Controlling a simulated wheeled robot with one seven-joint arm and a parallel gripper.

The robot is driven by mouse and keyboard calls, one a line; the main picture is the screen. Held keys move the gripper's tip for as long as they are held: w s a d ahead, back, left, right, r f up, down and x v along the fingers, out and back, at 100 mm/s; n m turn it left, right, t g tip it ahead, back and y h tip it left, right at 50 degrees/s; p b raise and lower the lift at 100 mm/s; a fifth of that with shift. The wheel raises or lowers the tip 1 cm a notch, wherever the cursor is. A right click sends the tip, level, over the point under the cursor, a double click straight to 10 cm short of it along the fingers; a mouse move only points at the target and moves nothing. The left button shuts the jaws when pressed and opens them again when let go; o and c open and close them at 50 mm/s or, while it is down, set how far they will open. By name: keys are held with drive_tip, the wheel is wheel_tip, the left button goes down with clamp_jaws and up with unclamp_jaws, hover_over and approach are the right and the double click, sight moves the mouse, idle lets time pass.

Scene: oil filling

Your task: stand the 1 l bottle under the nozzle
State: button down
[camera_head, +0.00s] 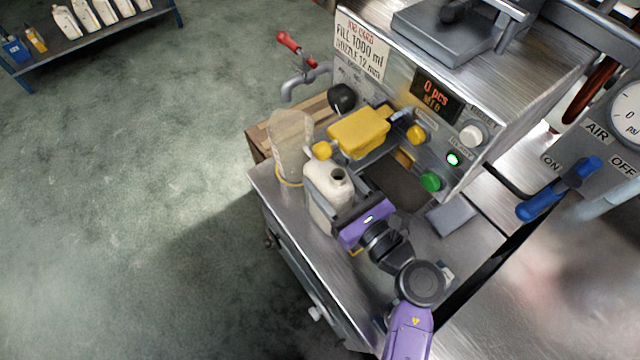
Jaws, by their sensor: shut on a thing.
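The white bottle (322,196) is upright at the filling machine's metal ledge, its dark open mouth facing up. My gripper (345,211) is shut on the bottle from the right and front; its dark fingers hide part of the bottle's side. The bottle's base is partly hidden, so I cannot tell whether it touches the ledge. A yellow block (358,132) on the machine sits just behind and right of the bottle mouth. The nozzle itself cannot be made out clearly; it may be hidden by this block.
A translucent container (293,140) stands left of the bottle, close to it. A bent grey pipe (300,85) with a red handle is behind. The machine front (440,100) has knobs and a lit green button. A blue-handled valve (555,190) is at right.

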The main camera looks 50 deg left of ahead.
drive_tip(key=w+b, duration=0.1)
drive_tip(key=w, duration=0.2)
drive_tip(key=shift+d+f, duration=0.1)
drive_tip(key=shift+f, duration=0.05)
idle(0.5)
drive_tip(key=shift+c, duration=2.1)
unclamp_jaws()
drive_tip(key=shift+d, duration=0.1)
drive_tip(key=d+b, duration=0.2)
drive_tip(key=d, duration=0.5)
drive_tip(key=shift+s+d, duration=0.3)
drive_tip(key=shift+s, duration=0.05)
